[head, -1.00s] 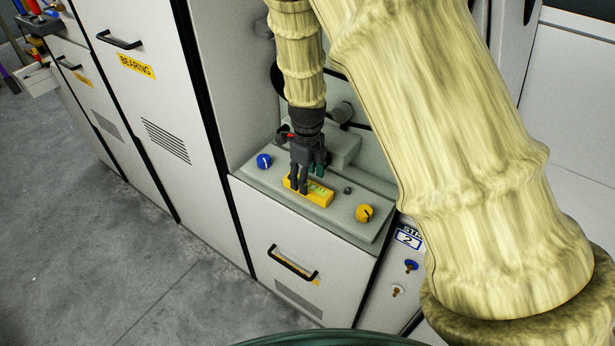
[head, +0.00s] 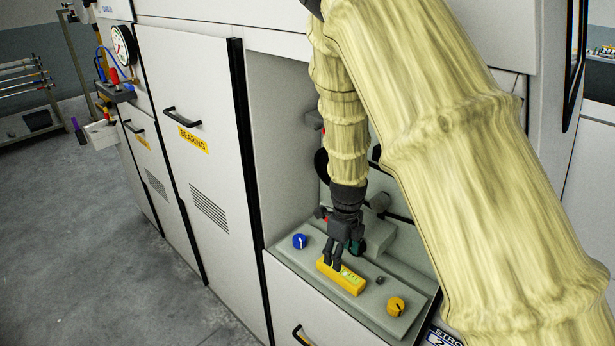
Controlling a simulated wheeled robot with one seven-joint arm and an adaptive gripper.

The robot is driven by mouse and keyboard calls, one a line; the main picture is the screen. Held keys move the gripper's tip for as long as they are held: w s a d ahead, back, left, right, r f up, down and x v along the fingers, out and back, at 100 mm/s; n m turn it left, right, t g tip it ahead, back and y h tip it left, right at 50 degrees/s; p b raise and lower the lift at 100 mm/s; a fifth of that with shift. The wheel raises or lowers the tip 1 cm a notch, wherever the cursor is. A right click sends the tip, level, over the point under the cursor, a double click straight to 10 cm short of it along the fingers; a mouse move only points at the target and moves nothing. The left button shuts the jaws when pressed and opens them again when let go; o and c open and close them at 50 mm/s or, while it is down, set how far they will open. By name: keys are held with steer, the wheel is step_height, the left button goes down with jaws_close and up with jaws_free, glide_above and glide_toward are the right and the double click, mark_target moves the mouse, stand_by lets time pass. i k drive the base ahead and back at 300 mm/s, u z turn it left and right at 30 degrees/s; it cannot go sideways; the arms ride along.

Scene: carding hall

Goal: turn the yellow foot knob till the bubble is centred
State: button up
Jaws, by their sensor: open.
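The yellow foot knob (head: 396,306) with a dark mark sits at the right end of the grey-green plate (head: 378,315). A yellow spirit level (head: 347,283) lies on the plate's middle, with a small green vial on top. The bubble is too small to read. My gripper (head: 332,264) points down at the left part of the level, apart from the yellow knob and to its left. Its fingers overlap the level in the picture; I cannot tell whether they touch it. A blue knob (head: 300,241) sits at the plate's left end.
A small dark knob (head: 380,281) stands on the plate between level and yellow knob. A grey block (head: 377,240) lies behind the gripper. The recess wall (head: 283,150) rises at the left. White cabinet doors with black handles (head: 182,117) stand further left.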

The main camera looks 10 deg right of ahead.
mark_target(395, 306)
steer(key=k, duration=1)
